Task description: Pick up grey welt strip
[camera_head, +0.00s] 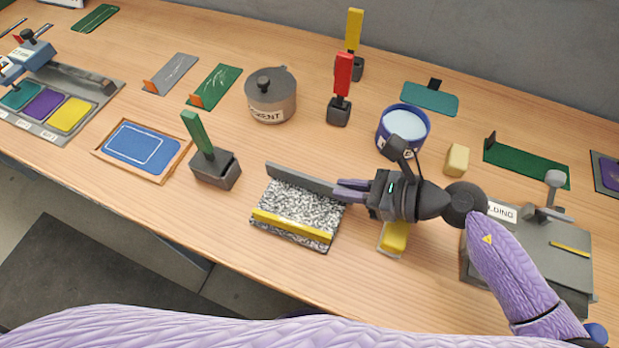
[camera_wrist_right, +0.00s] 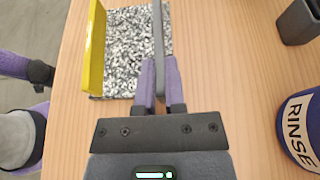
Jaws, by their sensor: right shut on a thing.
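The grey welt strip (camera_head: 290,177) stands on edge along the back of a black-and-white speckled pad (camera_head: 295,205). In the right wrist view the strip (camera_wrist_right: 158,35) runs away from between my fingertips. My right gripper (camera_head: 345,190) is shut on its near end, the right end in the head view; it also shows in the right wrist view (camera_wrist_right: 160,78). I cannot tell whether the strip is touching the pad. A yellow strip (camera_head: 292,225) lies along the pad's front edge. My left gripper is not in view.
A dark holder with a green handle (camera_head: 215,165) stands left of the pad. A blue RINSE tub (camera_head: 388,140) stands behind my right gripper. A yellow block in a clear tray (camera_head: 395,237) lies below it. A grey press (camera_head: 530,250) is at right. Wood in front is clear.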

